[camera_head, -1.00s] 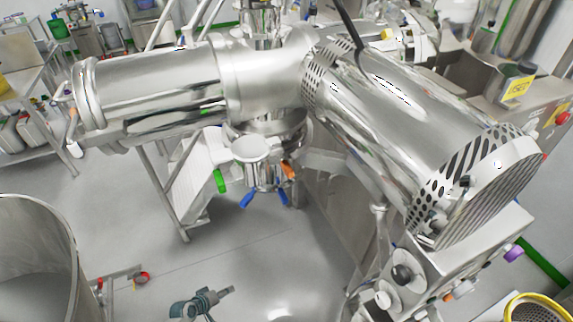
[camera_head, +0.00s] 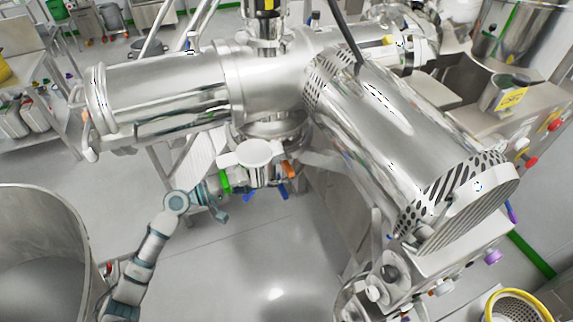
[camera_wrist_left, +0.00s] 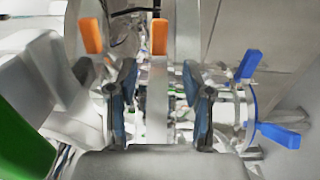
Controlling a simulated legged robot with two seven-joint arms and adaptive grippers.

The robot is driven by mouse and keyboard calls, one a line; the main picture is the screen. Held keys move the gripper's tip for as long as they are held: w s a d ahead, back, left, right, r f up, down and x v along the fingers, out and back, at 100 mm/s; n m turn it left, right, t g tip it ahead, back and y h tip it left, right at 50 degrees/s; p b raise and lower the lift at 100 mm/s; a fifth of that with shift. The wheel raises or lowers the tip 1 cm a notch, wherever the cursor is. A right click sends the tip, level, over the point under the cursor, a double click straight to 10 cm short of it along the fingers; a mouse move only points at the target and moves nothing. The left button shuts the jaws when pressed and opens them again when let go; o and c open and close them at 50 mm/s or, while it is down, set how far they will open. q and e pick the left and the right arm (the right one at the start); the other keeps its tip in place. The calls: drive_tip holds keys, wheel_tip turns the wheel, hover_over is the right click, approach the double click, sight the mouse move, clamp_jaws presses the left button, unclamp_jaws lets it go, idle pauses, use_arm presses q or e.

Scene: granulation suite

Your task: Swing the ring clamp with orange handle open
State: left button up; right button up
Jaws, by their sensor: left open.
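An orange handle (camera_head: 291,168) shows below the middle of the steel machine in the head view. In the left wrist view, one orange handle (camera_wrist_left: 159,37) stands upright straight ahead, and another orange handle (camera_wrist_left: 91,36) is at upper left. A metal clamp part (camera_wrist_left: 157,88) lies below the central handle, seen between my fingers. My left gripper (camera_wrist_left: 162,98) is open, its two dark fingers spread on either side of that part. I cannot tell whether they touch it. In the head view the gripper is partly hidden below a white round cap (camera_head: 253,152).
A green handle (camera_head: 225,183) is close to my left gripper and fills the left edge of the wrist view (camera_wrist_left: 22,140). Blue handles (camera_wrist_left: 250,64) (camera_wrist_left: 280,136) stick out at right. A large steel drum (camera_head: 40,250) stands at lower left. Open floor lies below the machine.

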sight(285, 170)
use_arm(q)
drive_tip(key=p+x, duration=0.2)
drive_tip(key=x, duration=0.7)
drive_tip(key=shift+d, duration=0.2)
drive_tip(key=shift+w+d, duration=0.25)
drive_tip(key=shift+d, duration=0.2)
drive_tip(key=shift+a, duration=0.1)
drive_tip(key=shift+f, duration=0.1)
clamp_jaws()
